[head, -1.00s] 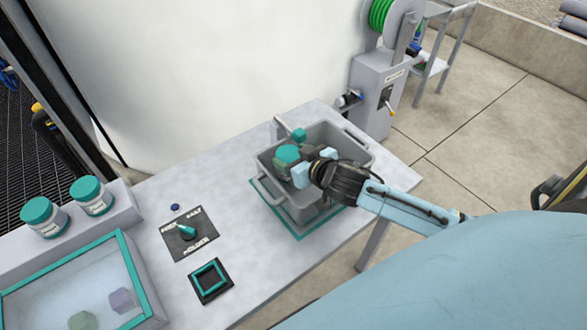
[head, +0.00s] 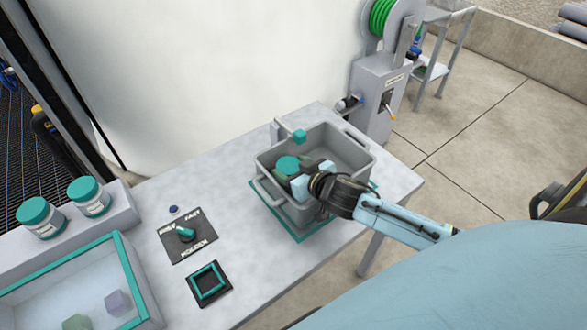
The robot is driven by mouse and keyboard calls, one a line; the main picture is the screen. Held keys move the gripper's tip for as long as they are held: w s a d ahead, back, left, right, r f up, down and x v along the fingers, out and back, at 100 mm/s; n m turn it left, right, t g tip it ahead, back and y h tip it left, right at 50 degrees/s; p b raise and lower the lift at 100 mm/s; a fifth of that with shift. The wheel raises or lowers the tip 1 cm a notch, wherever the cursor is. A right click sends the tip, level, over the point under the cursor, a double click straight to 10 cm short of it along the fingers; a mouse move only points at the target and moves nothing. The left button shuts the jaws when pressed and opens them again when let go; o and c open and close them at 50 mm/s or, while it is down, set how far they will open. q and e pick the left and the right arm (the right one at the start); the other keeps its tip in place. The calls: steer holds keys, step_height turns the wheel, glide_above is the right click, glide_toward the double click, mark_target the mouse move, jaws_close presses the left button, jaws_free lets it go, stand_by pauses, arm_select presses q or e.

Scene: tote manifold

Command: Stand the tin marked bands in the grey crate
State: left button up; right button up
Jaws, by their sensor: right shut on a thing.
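The grey crate (head: 352,152) stands on a teal-edged mat at the right end of the table. My right gripper (head: 308,178) reaches down into its left half from the right. It is shut on a tin with a teal lid (head: 288,165), which looks roughly upright inside the crate walls. The tin's label and base are hidden, so I cannot read its marking or tell whether it touches the crate floor. My left gripper is not in view.
Two teal-lidded jars (head: 36,217) (head: 87,195) stand on a ledge at the left. A teal-rimmed tray (head: 137,270) holds green and purple pieces. A dial plate (head: 188,240) and a teal square frame (head: 209,284) lie mid-table. The crate's right half looks empty.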

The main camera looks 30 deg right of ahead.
steer(key=o, duration=1)
steer(key=shift+s+a+f, duration=0.1)
steer(key=shift+s+f, duration=0.3)
steer(key=shift+f, duration=0.45)
steer(key=shift+r+p, duration=0.35)
steer(key=shift+r, duration=0.2)
steer(key=v, duration=0.5)
steer(key=r+p+v, duration=0.1)
steer(key=v, duration=0.5)
steer(key=shift+s+r+p, duration=0.1)
steer(key=shift+r+p, duration=0.1)
steer(key=shift+p, duration=0.1)
